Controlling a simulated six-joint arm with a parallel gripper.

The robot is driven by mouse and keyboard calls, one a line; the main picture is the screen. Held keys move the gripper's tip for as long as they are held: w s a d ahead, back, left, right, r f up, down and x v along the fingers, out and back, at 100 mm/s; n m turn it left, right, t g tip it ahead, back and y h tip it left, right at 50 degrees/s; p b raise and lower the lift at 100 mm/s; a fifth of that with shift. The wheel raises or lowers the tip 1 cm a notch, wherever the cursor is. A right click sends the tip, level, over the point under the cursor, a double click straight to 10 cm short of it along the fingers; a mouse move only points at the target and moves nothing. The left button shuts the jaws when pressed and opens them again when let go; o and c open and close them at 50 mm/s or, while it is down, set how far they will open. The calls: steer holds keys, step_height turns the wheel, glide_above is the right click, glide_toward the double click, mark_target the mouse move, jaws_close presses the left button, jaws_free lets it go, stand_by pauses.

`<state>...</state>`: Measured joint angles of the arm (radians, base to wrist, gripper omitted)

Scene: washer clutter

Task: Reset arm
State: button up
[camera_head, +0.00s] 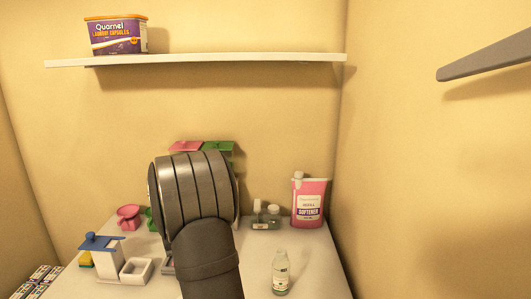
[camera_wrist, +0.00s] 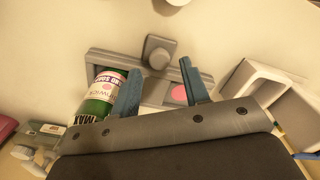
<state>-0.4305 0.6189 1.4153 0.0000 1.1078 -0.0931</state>
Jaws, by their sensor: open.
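My gripper (camera_wrist: 159,67) shows in the wrist view as two blue fingers, spread apart with nothing held between them. The fingers are over a grey tray (camera_wrist: 205,78) with a square knob (camera_wrist: 158,51) on its far side. A green bottle (camera_wrist: 103,98) with a white and pink label lies tilted in the tray, just left of the left finger. A pale piece with a pink spot (camera_wrist: 179,94) shows between the fingers. In the head view my dark arm covers the middle of the counter and hides the gripper and most of the tray.
A wall shelf (camera_head: 220,60) above carries a purple capsule tub (camera_head: 116,36).

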steer(key=shift+f, duration=1.95)
steer(key=o, duration=1.3)
steer(key=shift+d+r, duration=0.15)
steer(key=shift+r, duration=0.1)
steer(key=shift+c, duration=0.2)
steer(key=d+r+m, duration=0.1)
steer(key=r, duration=0.3)
steer(key=w+d+r+m+y, duration=0.1)
steer(key=d+r, duration=0.1)
steer(key=r, duration=0.2)
steer(key=d+r+m, duration=0.1)
steer(key=r, duration=0.3)
steer(key=shift+w+d+r+t+y, duration=0.25)
steer(key=shift+d+t+y, duration=0.05)
steer(key=shift+t+y, duration=0.1)
steer(key=s+d+r+m+t+y, duration=0.1)
steer(key=d+r+m, duration=0.15)
steer(key=r, duration=0.55)
steer(key=s+d+r+m+t+y, duration=0.1)
steer(key=d+r, duration=0.2)
steer(key=r, duration=0.4)
steer(key=x, duration=0.9)
steer(key=shift+s+a+f, duration=0.2)
steer(key=shift+f, duration=0.05)
steer(key=v, duration=1)
steer(key=shift+w+d+r, duration=0.1)
steer(key=shift+w+d, duration=0.05)
